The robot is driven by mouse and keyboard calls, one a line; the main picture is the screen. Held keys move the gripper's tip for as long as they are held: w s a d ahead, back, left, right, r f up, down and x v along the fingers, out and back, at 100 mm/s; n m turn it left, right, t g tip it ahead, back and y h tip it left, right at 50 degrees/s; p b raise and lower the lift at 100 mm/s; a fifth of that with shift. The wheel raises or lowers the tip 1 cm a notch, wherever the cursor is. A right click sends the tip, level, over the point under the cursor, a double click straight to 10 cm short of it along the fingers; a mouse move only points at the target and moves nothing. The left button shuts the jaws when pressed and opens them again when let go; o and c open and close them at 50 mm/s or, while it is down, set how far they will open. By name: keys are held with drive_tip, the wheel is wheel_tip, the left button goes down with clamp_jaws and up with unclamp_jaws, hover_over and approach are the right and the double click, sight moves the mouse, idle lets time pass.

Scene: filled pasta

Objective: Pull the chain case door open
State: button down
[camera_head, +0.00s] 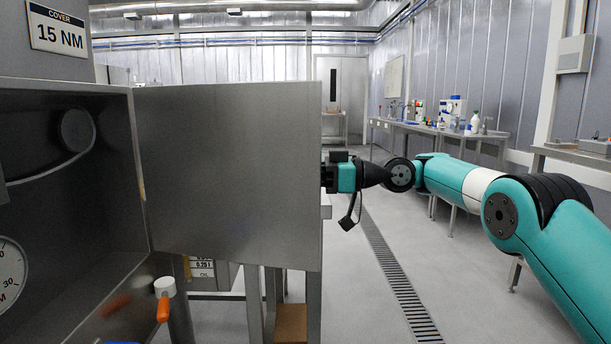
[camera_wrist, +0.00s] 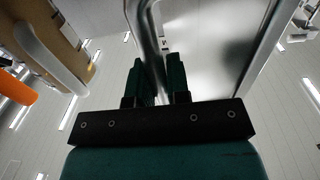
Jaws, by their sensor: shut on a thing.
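The chain case door (camera_head: 235,175) is a flat grey metal panel, swung wide open on the hinge at its left edge in the head view. The chain case (camera_head: 75,200) behind it is open, with a dark interior. My gripper (camera_head: 328,172) is at the door's right edge, partly hidden behind the panel. In the wrist view my gripper (camera_wrist: 156,80) has its two dark fingers shut on the door's handle (camera_wrist: 152,40), a curved metal bar. The door's face (camera_wrist: 215,60) fills the area right of the handle there.
A floor drain (camera_head: 400,285) runs along clear floor at right. A bench (camera_head: 440,130) with bottles stands farther back.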

drive_tip(key=shift+s+a, duration=0.1)
drive_tip(key=c, duration=1.1)
unclamp_jaws()
